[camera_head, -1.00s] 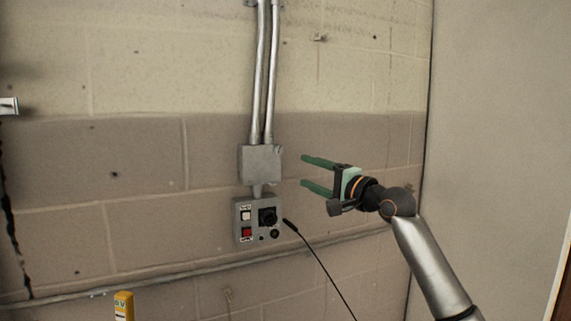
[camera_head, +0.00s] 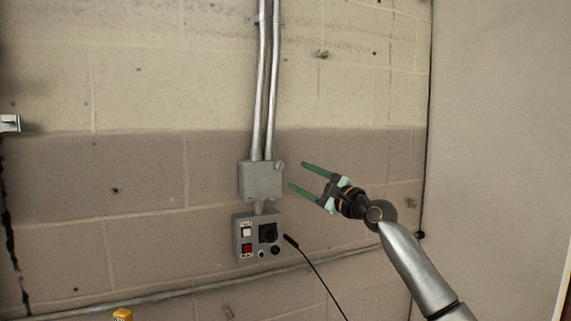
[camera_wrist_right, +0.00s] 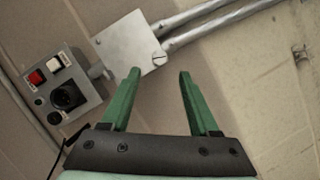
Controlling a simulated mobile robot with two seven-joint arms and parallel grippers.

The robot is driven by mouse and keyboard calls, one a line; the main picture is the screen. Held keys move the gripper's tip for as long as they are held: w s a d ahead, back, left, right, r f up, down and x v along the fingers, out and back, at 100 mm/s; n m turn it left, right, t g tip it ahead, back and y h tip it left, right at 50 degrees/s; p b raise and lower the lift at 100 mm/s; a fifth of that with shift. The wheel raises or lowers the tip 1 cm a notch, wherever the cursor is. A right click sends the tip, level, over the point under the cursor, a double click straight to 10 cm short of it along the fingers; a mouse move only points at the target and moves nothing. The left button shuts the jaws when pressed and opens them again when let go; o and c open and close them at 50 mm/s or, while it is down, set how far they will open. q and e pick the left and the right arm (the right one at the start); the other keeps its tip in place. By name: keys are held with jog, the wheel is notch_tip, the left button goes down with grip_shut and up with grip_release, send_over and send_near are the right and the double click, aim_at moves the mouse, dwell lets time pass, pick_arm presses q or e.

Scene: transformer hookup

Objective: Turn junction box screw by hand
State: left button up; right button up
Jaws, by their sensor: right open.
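The grey junction box (camera_head: 261,181) is fixed to the wall below two metal conduits. It also shows in the right wrist view (camera_wrist_right: 127,42). Its screw, a slotted round head, shows at the box's upper right corner in the head view (camera_head: 279,166) and near the box's lower edge in the right wrist view (camera_wrist_right: 159,58). My right gripper (camera_head: 297,175) has green fingers, is open and empty, and is just right of the box. In the right wrist view its fingertips (camera_wrist_right: 160,72) spread to either side of the screw's direction, with the screw beyond them. My left gripper is out of view.
A grey control box (camera_head: 257,237) with a white button, a red button and a black knob hangs below the junction box. A thin black cable (camera_head: 318,273) runs near it. A yellow object (camera_head: 122,314) stands at the bottom left. A horizontal pipe (camera_head: 190,292) crosses the wall.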

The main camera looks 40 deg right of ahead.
aim_at(281, 167)
jog(key=p+x, duration=0.1)
jog(key=x, duration=0.3)
jog(key=shift+w+r+p, duration=0.2)
jog(key=shift+w+p, duration=0.05)
jog(key=shift+p, duration=0.05)
jog(key=shift+f+x, duration=0.2)
jog(key=shift+x, duration=0.8)
grip_shut()
